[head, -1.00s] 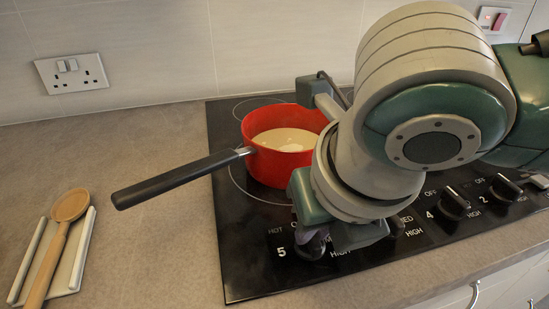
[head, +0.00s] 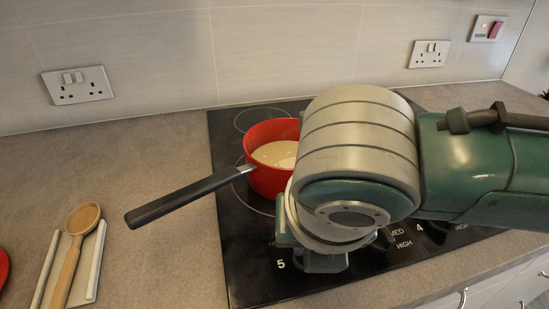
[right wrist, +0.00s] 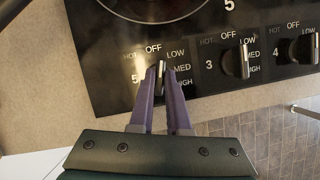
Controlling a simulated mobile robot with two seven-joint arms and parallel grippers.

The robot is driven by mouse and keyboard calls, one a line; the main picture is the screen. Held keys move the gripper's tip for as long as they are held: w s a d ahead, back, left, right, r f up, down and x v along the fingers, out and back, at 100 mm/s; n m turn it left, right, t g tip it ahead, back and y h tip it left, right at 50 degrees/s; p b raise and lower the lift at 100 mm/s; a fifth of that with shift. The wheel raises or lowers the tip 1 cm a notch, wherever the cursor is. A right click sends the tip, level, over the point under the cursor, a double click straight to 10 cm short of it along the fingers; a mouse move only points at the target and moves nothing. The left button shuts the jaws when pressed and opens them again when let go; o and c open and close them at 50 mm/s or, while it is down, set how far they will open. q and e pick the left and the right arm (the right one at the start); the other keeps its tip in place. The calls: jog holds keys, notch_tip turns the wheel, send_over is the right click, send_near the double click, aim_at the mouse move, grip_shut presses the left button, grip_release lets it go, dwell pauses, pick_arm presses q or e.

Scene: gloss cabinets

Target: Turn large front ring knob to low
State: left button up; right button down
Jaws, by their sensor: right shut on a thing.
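The hob's front control knob marked 5 (right wrist: 160,75) is the leftmost dial, with OFF above it and LOW, MED and HIGH to its right. In the right wrist view, my right gripper (right wrist: 161,72) is shut on this knob, one purple finger on each side. Much of the dial is hidden by the fingers, and its grip points close to OFF, leaning slightly right. In the head view, my right gripper and wrist (head: 315,262) cover the knob. My left gripper is not in view.
A red saucepan (head: 262,178) of pale liquid stands on the black hob (head: 245,270), its handle (head: 185,200) reaching left. Knobs 3 (right wrist: 236,62) and 4 (right wrist: 302,48) sit to the right. A wooden spoon (head: 72,262) lies on a rest at left. The counter between is clear.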

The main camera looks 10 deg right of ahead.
jog(key=shift+a+r+m+h+p, duration=0.15)
jog(key=shift+m+h+p, duration=0.25)
jog(key=shift+m+p, duration=0.65)
jog(key=shift+m+g+h+p, duration=0.4)
jog(key=shift+m+p, duration=0.05)
jog(key=shift+m, duration=0.8)
jog(key=c, duration=0.9)
grip_release()
jog(key=p+v, duration=0.2)
jog(key=v, duration=0.7)
jog(key=shift+r, duration=0.35)
